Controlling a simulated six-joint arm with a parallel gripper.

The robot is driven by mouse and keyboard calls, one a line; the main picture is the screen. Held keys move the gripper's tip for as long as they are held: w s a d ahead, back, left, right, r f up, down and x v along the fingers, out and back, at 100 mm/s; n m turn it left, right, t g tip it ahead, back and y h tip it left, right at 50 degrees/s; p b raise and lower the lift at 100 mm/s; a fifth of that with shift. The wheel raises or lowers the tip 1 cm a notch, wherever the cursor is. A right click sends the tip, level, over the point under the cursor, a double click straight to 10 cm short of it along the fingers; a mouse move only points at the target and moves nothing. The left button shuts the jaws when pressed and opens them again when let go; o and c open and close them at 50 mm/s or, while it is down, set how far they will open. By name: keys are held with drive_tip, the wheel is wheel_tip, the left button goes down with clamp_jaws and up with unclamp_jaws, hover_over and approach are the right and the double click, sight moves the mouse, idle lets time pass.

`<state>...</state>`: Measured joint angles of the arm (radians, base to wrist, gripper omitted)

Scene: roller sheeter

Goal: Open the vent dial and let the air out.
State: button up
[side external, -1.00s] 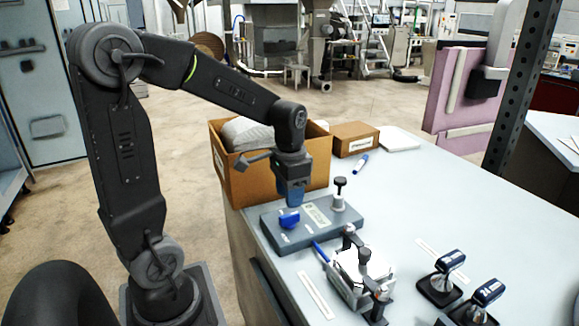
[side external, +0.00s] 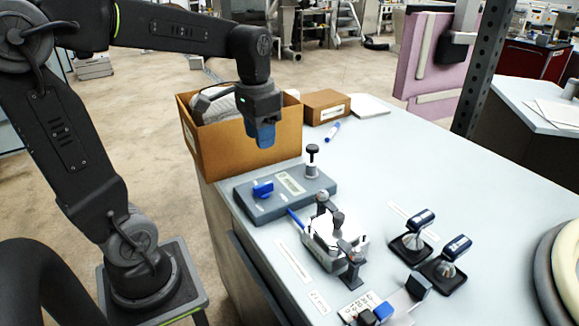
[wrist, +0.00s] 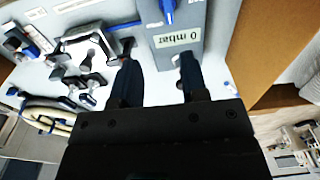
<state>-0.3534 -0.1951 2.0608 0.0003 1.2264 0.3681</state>
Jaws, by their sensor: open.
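A flat grey-blue box (side external: 245,205) lies on the table with a blue dial (side external: 263,188) on its top. In the wrist view the blue dial (wrist: 168,7) is cut by the top edge. A pale display (wrist: 177,37) on the box reads "0 mbar" there. A black knob on a light post (side external: 312,160) stands on the box's far right part. My gripper (side external: 265,141) points down, clear above the box, with its fingers apart and empty; in the wrist view the fingertips (wrist: 158,72) show with a gap between them.
An open cardboard box (side external: 250,140) with grey contents stands behind the grey-blue box. A clamp fixture (side external: 335,240) and two dark-handled stands (side external: 412,240) are in front and to the right. A small closed carton (side external: 326,106) and a blue marker (side external: 332,131) lie behind. The table's right middle is clear.

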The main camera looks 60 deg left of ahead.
drive_tip(key=s+d+f+t, duration=0.1)
drive_tip(key=s+d+t, duration=0.4)
drive_tip(key=s+d, duration=0.3)
drive_tip(key=shift+s+d, duration=0.25)
drive_tip(key=shift+d, duration=0.9)
